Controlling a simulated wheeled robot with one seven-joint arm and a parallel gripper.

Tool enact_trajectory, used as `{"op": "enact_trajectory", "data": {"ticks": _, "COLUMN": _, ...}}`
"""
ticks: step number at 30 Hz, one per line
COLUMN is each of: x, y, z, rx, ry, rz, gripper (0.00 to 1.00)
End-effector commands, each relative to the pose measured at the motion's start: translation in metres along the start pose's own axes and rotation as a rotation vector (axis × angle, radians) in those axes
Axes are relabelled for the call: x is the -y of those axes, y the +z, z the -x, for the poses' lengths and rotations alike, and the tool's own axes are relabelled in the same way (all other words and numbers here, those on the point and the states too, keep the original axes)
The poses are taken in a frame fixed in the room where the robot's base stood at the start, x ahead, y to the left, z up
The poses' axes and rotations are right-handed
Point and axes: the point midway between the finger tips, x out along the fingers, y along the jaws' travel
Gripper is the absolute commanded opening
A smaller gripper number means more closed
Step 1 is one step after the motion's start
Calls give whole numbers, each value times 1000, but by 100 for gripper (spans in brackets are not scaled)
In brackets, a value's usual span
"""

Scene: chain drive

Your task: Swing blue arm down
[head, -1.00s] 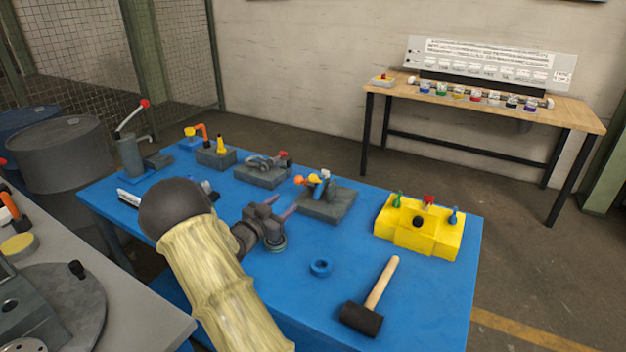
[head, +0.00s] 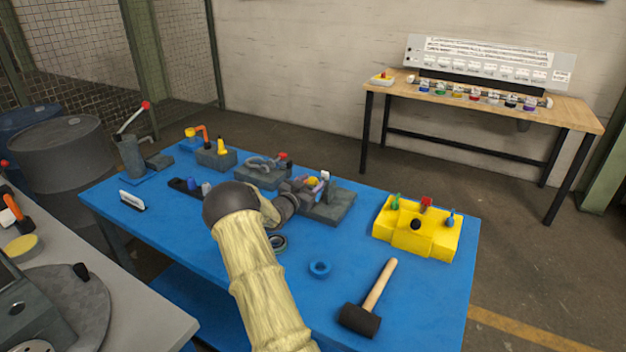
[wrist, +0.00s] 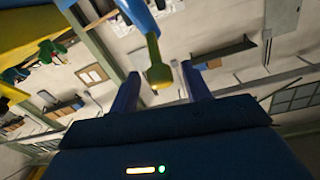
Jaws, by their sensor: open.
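A grey fixture (head: 328,207) stands on the blue table, with small blue and yellow parts at its top. My gripper (head: 306,184) is at this fixture and hides much of it in the head view. In the wrist view a blue arm (wrist: 138,14) comes in from the top and joins a yellow piece with a rounded end (wrist: 158,74). My gripper (wrist: 160,72) is open, with one blue finger on each side of that yellow end. Gaps show on both sides, and I cannot tell its depth between the fingers.
A yellow block (head: 418,232) with coloured knobs stands to the right. Other grey fixtures (head: 262,177) stand behind and left.

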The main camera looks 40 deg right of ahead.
Motion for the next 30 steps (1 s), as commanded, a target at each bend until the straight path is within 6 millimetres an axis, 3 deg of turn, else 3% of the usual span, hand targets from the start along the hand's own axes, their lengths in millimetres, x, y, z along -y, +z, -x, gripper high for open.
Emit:
{"op": "enact_trajectory", "data": {"ticks": 5, "x": 0, "y": 0, "z": -14, "rx": 0, "ry": 0, "rz": 1, "gripper": 48}}
{"op": "enact_trajectory", "data": {"ticks": 13, "x": 0, "y": 0, "z": -15, "rx": 0, "ry": -1, "rz": 1, "gripper": 48}}
{"op": "enact_trajectory", "data": {"ticks": 21, "x": 0, "y": 0, "z": -15, "rx": 0, "ry": -1, "rz": 0, "gripper": 0}}
{"op": "enact_trajectory", "data": {"ticks": 30, "x": 3, "y": 0, "z": -14, "rx": 9, "ry": -4, "rz": 0, "gripper": 0}}
